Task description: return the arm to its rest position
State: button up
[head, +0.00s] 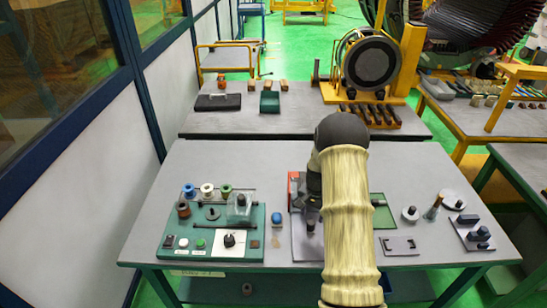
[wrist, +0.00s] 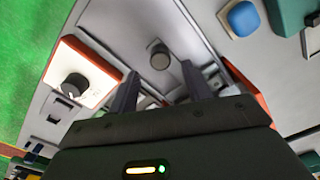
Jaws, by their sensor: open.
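My arm reaches forward over the near table (head: 270,165) in the head view, its pale ribbed sleeve crossing the middle of the tabletop. My gripper hangs beneath the dark wrist and is mostly hidden there. In the wrist view my gripper (wrist: 162,92) shows two dark fingers standing apart with nothing between them. Beyond the fingertips is a grey fixture with a round dark knob (wrist: 160,58). I cannot tell whether the fingers touch anything.
A green winding board (head: 212,258) with coloured spools lies left of my arm. A grey plate (head: 400,246) and small round parts lie to the right. A second table (head: 240,125) with a large round machine (head: 372,62) stands behind. A wall panel borders the left.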

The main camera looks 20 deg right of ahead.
jog(key=s+a+r+n+t, duration=0.1)
jog(key=s+a+r+n, duration=0.3)
jog(key=s+a+r, duration=0.4)
jog(key=s+a+r+n+t, duration=0.1)
jog(key=s+a+r+n, duration=0.4)
jog(key=s+a+r, duration=0.3)
jog(key=s+r, duration=0.4)
jog(key=s, duration=0.2)
jog(key=shift+a+r+t, duration=0.15)
jog(key=shift+r+t, duration=0.05)
jog(key=shift+t, duration=0.1)
